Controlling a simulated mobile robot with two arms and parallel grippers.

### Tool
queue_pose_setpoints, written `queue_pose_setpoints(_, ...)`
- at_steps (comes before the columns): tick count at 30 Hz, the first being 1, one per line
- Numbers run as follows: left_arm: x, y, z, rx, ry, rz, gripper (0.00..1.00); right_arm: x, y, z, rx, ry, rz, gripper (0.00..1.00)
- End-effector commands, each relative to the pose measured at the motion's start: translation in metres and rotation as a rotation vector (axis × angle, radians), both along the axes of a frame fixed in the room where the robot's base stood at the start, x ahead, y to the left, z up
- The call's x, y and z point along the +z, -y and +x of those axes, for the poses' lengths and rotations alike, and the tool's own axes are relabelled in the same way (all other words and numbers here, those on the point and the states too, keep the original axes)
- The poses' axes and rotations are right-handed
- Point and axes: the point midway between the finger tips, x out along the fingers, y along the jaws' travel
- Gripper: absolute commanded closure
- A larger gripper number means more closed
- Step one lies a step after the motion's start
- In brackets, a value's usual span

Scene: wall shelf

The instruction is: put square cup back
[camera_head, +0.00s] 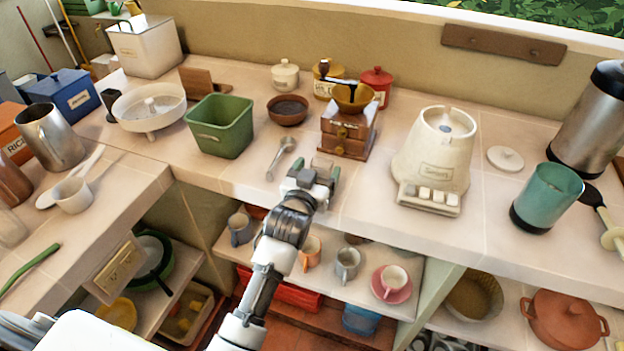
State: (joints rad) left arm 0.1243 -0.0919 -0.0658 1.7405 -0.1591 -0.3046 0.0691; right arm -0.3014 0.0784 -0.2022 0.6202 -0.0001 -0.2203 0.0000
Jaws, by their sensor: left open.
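My left gripper (315,174) reaches in from the bottom over the front edge of the counter, in front of the wooden coffee grinder. Its jaws are open. A small greyish, glass-like cup (321,163) shows just beyond and between the fingertips; it may be the square cup, but it is small and partly hidden by the gripper. I cannot tell whether the fingers touch it. My right gripper is out of view.
The coffee grinder (347,135) stands close behind the gripper, with a metal spoon (282,158) to its left. A cream blender base (437,160) is to the right. Under the counter, a shelf holds a blue-grey mug (240,229), an orange mug (309,254), a grey cup (347,264) and a pink saucer (391,296).

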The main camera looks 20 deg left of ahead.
Motion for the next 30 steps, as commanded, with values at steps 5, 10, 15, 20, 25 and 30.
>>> queue_pose_setpoints(5, 0.000, -0.001, -0.024, 0.000, 0.000, 0.000, 0.22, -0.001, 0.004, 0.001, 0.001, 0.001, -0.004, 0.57)
queue_pose_setpoints(10, 0.000, -0.002, -0.062, 0.000, -0.001, 0.000, 0.22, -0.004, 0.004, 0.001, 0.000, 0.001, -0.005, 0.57)
queue_pose_setpoints(15, 0.000, -0.003, -0.095, 0.000, -0.002, 0.000, 0.22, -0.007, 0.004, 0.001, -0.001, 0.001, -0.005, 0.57)
queue_pose_setpoints(20, 0.001, -0.003, -0.114, 0.000, 0.000, 0.000, 0.22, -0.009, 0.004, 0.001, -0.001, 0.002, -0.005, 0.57)
queue_pose_setpoints(25, 0.002, -0.003, -0.120, 0.000, 0.001, 0.000, 0.22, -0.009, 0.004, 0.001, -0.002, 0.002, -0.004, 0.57)
queue_pose_setpoints(30, 0.001, -0.003, -0.120, -0.001, -0.001, 0.000, 0.22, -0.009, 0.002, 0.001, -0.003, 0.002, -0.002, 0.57)
